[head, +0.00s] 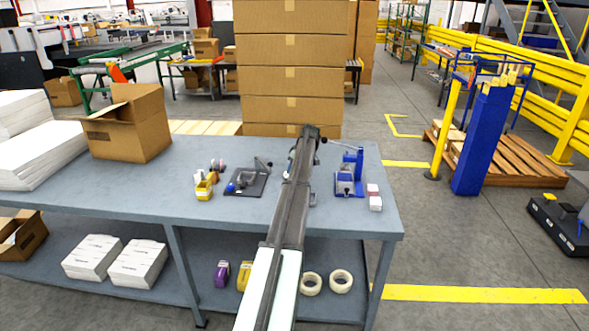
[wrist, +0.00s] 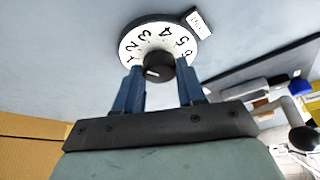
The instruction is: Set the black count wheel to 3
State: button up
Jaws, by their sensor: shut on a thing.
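The count wheel shows in the wrist view as a white dial face (wrist: 138,58) with black digits, a dark rim and a black centre knob (wrist: 158,68) with a white mark. The digits 1 to 5 can be made out; others are partly hidden. A small white tag (wrist: 201,24) with dark marks sits beside the rim, nearest the 4 and 5; I cannot tell which it marks. My gripper (wrist: 161,75) has its blue fingers on either side of the knob, shut on it. In the head view, my arm covers the wheel.
The grey bench (head: 130,192) holds a yellow tape dispenser (head: 204,188), a black plate with a lever (head: 247,181), a blue device (head: 348,178) and an open carton (head: 128,125). Stacked cartons (head: 291,80) stand behind it. The bench's middle left is clear.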

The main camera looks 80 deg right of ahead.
jog(key=shift+w+a+m+g+h, duration=0.1)
jog(key=shift+m+g+h, duration=0.35)
jog(key=shift+m, duration=1.1)
jog(key=shift+m+g+h, duration=0.35)
jog(key=shift+m+g, duration=0.1)
jog(key=shift+m, duration=1.1)
jog(key=o, duration=1)
jog(key=shift+o, duration=0.2)
jog(key=v, duration=1.3)
jog(key=shift+r, duration=0.4)
jog(key=shift+a, duration=0.15)
